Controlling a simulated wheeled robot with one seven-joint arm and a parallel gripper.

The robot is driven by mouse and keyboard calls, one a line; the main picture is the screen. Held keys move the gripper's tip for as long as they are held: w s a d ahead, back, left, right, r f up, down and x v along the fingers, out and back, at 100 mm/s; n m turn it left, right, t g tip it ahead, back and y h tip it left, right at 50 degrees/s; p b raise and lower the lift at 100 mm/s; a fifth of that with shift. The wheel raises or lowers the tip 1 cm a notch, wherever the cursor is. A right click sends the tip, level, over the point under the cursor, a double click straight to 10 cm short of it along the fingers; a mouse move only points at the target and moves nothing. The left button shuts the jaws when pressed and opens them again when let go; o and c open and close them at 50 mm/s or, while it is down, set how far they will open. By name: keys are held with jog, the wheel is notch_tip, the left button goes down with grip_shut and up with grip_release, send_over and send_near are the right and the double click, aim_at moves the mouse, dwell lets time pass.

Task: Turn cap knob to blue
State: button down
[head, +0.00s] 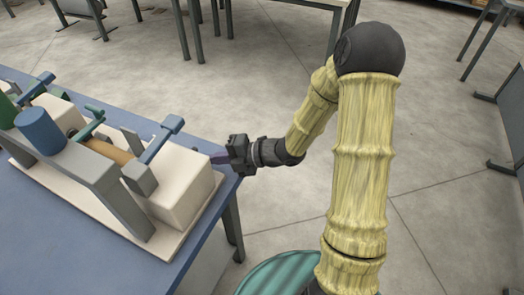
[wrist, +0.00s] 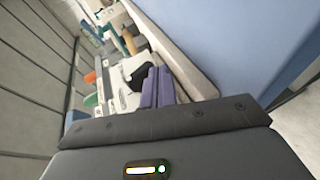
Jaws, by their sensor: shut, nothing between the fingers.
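The winder's cream housing (head: 183,188) stands at the right end of its base on the blue table. In the wrist view the two purple fingers (wrist: 157,87) are together and hold nothing. Left of them a pale face (wrist: 115,78) carries a small dark part (wrist: 123,97), with an orange piece (wrist: 90,77) and a green piece (wrist: 91,100) beside it. I cannot tell which part is the cap knob or where it points.
A blue cylinder (head: 40,130), a grey slanted panel (head: 100,185) and a blue-handled crank (head: 158,145) stand on the winder left of my gripper. The blue tabletop (head: 50,235) is bare in front. Floor is open behind the table.

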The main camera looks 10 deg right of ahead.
jog(key=p+v, duration=0.1)
jog(key=v, duration=1.4)
jog(key=c, duration=1.6)
grip_release()
jog(key=shift+w, duration=0.1)
jog(key=shift+o, duration=1)
jog(key=shift+w+f+m+h, duration=0.15)
jog(key=shift+w+m+h, duration=0.25)
jog(key=shift+m, duration=0.1)
jog(key=w+d+f+m+t+h, duration=0.1)
jog(key=w+d+m+t+h, duration=0.4)
jog(key=m+h, duration=0.85)
jog(key=s+a+m+g, duration=0.1)
jog(key=s+m+g, duration=0.6)
jog(key=s+m, duration=0.6)
jog(key=m, duration=0.3)
jog(key=shift+s+a+r, duration=0.15)
jog(key=shift+s+a, duration=0.05)
jog(key=shift+s, duration=0.15)
